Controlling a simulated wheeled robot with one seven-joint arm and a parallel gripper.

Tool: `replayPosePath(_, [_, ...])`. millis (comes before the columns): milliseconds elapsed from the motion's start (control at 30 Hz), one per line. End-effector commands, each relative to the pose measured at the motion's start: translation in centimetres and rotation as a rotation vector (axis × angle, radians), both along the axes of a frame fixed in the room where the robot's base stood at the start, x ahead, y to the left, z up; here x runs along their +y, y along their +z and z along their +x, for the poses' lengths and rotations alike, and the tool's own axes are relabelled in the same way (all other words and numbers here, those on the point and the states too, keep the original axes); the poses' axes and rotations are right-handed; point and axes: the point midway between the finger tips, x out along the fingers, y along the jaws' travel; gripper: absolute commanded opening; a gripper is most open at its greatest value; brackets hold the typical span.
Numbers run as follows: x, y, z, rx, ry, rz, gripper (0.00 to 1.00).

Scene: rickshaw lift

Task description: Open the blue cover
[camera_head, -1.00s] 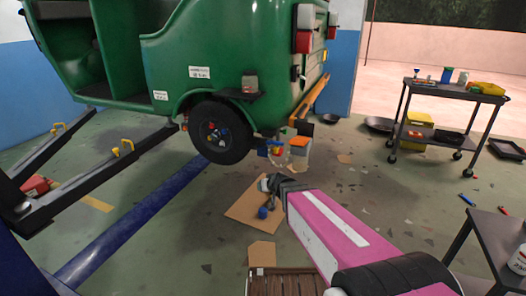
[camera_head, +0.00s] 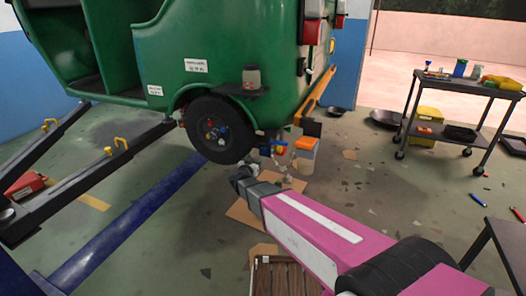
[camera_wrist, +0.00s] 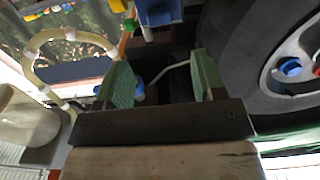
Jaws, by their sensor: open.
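My gripper (camera_head: 240,182) is at the end of the pink arm, low in front of the green vehicle's rear wheel (camera_head: 214,130). In the wrist view my gripper (camera_wrist: 156,75) has its two green-padded fingers apart, with no object clearly held. A round blue piece (camera_wrist: 138,85) shows beyond the left finger, partly covered by it. A larger blue part (camera_wrist: 158,12) is at the top, above the finger gap. Small blue pieces (camera_head: 265,149) also show under the vehicle's rear in the head view. I cannot tell which blue part is the cover.
The wheel (camera_wrist: 262,60) fills the right of the wrist view, close to the right finger. An orange-lidded container (camera_head: 305,155) stands beyond my gripper. A wooden crate (camera_head: 278,280) and cardboard (camera_head: 242,213) lie below the arm. A tool cart (camera_head: 452,88) stands right; floor between is mostly clear.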

Motion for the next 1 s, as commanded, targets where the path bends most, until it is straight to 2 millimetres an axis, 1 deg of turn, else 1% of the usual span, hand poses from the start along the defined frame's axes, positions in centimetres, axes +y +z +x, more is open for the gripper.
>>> replayPosePath(33, [-0.2,-0.1,0.9,-0.001,-0.001,0.000,0.63])
replayPosePath(300, [-1.9,0.0,5.5,-0.002,-0.001,0.002,0.63])
replayPosePath(500, [-2.8,0.0,8.0,-0.001,0.001,0.001,0.63])
replayPosePath(700, [-3.2,0.0,9.0,-0.001,0.003,0.000,0.63])
replayPosePath(967, [-3.3,0.0,9.1,-0.001,0.003,0.001,0.63])
replayPosePath(1000, [-3.3,0.0,9.1,-0.001,0.003,0.001,0.59])
